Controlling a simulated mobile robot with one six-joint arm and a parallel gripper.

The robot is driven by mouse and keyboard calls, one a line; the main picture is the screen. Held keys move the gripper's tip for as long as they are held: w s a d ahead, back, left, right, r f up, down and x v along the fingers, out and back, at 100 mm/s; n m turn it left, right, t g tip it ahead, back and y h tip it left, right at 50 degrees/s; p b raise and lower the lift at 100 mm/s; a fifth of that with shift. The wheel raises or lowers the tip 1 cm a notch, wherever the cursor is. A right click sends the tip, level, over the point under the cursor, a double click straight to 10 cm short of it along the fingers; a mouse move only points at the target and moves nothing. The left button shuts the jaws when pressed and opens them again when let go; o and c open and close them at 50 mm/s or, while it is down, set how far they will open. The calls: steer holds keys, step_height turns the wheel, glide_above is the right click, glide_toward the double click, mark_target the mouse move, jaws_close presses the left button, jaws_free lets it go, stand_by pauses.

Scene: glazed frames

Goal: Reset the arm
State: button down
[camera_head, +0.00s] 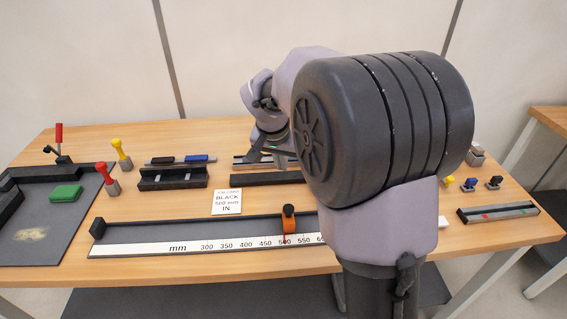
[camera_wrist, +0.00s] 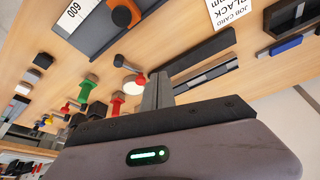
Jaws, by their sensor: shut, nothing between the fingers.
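My arm rises in the middle of the head view and bends back over the far side of the table. My gripper (camera_head: 258,152) is small and partly hidden there, above the table near a dark slotted rack (camera_head: 268,178). In the wrist view the gripper's grey fingers (camera_wrist: 158,85) stand together, with nothing seen between them. The wooden table (camera_head: 130,210) lies below. My upper arm hides part of the table's middle right.
A ruler rail (camera_head: 170,248) with an orange stop (camera_head: 290,226) lies in front. A job card (camera_head: 227,202), a black holder (camera_head: 172,180), red (camera_head: 106,178) and yellow (camera_head: 121,152) handled tools stand behind. A dark fixture (camera_head: 60,220) holds a green block (camera_head: 66,193). Another tray (camera_head: 498,212) lies right.

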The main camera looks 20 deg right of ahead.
steer(key=s+a+r+n+t+y, duration=0.1)
steer(key=s+a+r, duration=0.3)
steer(key=s, duration=0.2)
steer(key=s+a+r+y, duration=0.1)
steer(key=s+a+r, duration=0.2)
steer(key=s, duration=0.3)
steer(key=s+a+n+y, duration=0.1)
steer(key=s+a, duration=0.3)
steer(key=s, duration=0.4)
steer(key=s+a+f+n+t+y, duration=0.1)
steer(key=s+a, duration=0.3)
steer(key=s, duration=0.4)
steer(key=shift+s+n+y, duration=0.15)
steer(key=shift+n+y, duration=0.25)
